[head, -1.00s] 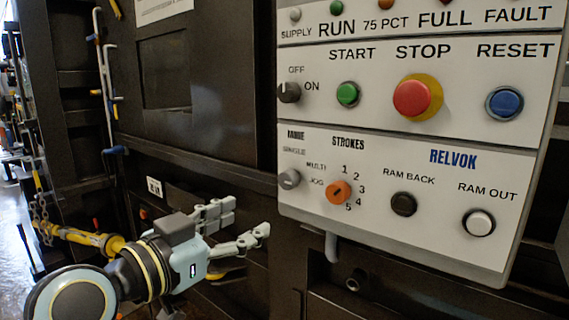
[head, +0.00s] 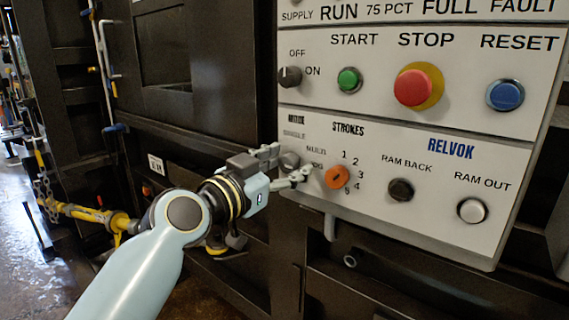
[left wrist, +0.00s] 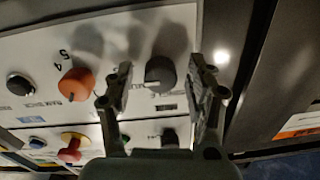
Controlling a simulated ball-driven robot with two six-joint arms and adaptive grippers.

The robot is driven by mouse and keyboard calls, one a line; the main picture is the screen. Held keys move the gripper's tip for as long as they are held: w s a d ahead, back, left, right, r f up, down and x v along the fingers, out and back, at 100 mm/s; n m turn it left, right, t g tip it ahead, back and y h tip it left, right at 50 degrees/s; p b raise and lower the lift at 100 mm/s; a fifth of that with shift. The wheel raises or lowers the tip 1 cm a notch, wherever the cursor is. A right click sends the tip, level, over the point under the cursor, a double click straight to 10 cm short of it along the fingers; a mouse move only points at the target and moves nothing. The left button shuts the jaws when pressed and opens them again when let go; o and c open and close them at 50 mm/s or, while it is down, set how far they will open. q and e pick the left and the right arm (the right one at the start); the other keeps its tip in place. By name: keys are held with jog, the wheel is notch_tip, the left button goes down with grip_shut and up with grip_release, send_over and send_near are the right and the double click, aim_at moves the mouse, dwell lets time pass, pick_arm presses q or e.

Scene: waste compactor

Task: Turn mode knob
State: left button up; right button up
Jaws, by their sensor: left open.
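The grey mode knob (head: 289,160) sits at the lower left of the white control panel (head: 400,225), beside the SINGLE, MULTI and JOG labels. My left gripper (head: 287,166) is open at the panel's left edge, its fingers reaching toward the knob. In the left wrist view the mode knob (left wrist: 160,75) shows between the two spread fingertips of the left gripper (left wrist: 164,80). Whether a finger touches the knob I cannot tell. The orange strokes knob (head: 337,177) is just right of the gripper and also shows in the left wrist view (left wrist: 77,84). My right gripper is not in view.
Above are the OFF/ON knob (head: 290,77), green start button (head: 349,80) and red stop button (head: 414,87). The blue reset button (head: 505,95), dark ram back button (head: 401,190) and white ram out button (head: 472,210) are further right. Dark machine walls surround the panel.

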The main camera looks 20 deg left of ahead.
pick_arm(q)
grip_shut()
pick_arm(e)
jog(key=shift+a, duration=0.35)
pick_arm(q)
jog(key=shift+n, duration=0.3)
jog(key=n+p, duration=0.1)
jog(key=n, duration=0.4)
jog(key=shift+n+p, duration=0.5)
jog(key=shift+n, duration=0.9)
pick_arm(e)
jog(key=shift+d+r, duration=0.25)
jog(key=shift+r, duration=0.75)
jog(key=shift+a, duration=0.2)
